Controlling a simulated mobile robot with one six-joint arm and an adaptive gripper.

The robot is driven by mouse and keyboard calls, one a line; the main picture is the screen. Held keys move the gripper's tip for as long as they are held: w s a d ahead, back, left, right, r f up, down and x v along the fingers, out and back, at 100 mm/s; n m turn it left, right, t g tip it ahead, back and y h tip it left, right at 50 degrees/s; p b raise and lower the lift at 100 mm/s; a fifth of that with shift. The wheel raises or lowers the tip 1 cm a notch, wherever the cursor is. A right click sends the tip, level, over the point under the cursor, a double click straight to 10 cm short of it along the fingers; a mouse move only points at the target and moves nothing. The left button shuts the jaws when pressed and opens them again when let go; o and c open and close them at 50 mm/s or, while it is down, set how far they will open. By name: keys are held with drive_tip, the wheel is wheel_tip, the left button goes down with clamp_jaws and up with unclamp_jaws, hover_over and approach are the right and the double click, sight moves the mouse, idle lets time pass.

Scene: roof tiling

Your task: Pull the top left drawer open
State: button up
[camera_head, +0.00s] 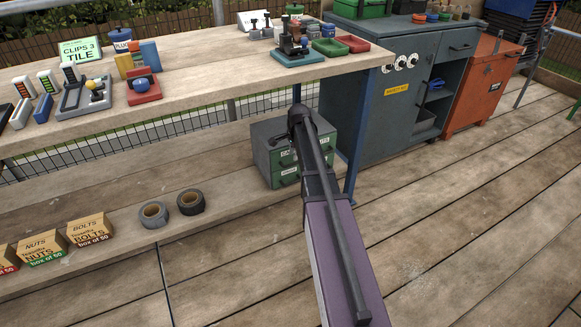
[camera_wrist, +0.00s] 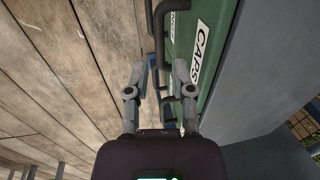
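A small grey cabinet (camera_head: 262,155) with green drawer fronts stands on the lower shelf in the head view. My arm crosses in front of it and hides part of its drawers. In the wrist view, which is turned sideways, a green drawer front (camera_wrist: 213,18) carries a white label that reads CAPS. A dark bar handle (camera_wrist: 157,22) stands out from the drawer fronts near the top of this view. My gripper (camera_wrist: 160,67) is open, its fingers apart in front of the drawer fronts. More dark handle parts show between and behind the fingers; whether they touch is unclear.
The wooden workbench top (camera_head: 200,55) runs above the cabinet, with a blue leg (camera_head: 358,135) to its right. Two tape rolls (camera_head: 188,202) and several cardboard boxes (camera_head: 88,230) lie to the left. The plank floor (camera_head: 450,220) at right is clear.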

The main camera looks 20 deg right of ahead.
sight(293, 164)
drive_tip(key=shift+w+f+b, duration=0.2)
drive_tip(key=shift+f+b, duration=0.8)
drive_tip(key=shift+f, duration=0.2)
drive_tip(key=shift+w+f+b, duration=0.2)
drive_tip(key=shift+f+b, duration=0.8)
drive_tip(key=shift+f, duration=0.15)
